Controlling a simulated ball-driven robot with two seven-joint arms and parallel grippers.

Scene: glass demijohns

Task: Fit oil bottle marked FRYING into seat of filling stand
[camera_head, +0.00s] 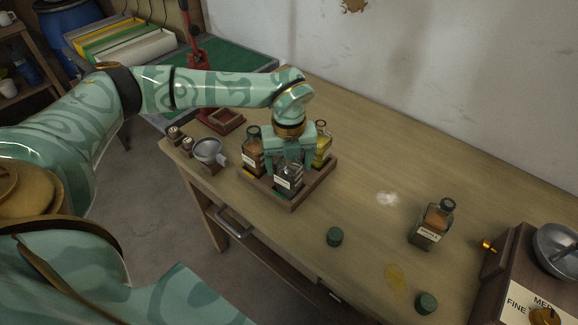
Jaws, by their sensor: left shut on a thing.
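My left gripper (289,162) reaches down from above and is shut on a dark bottle (289,182) with a pale label. This bottle is at the front of a square wooden tray (297,205); I cannot tell whether it rests on the tray floor or is slightly lifted. An amber bottle (252,152) and a yellow oil bottle (322,148) stand behind it in the tray. A brown bottle (432,227) stands alone on the table. The labels are too small to read, so I cannot tell which one is FRYING. My right gripper is out of view.
A metal funnel-like cup (209,151) and small jars (174,134) stand left of the tray. A metal bowl (560,248) sits at right. A red press (197,55) stands behind. The table's middle is mostly clear.

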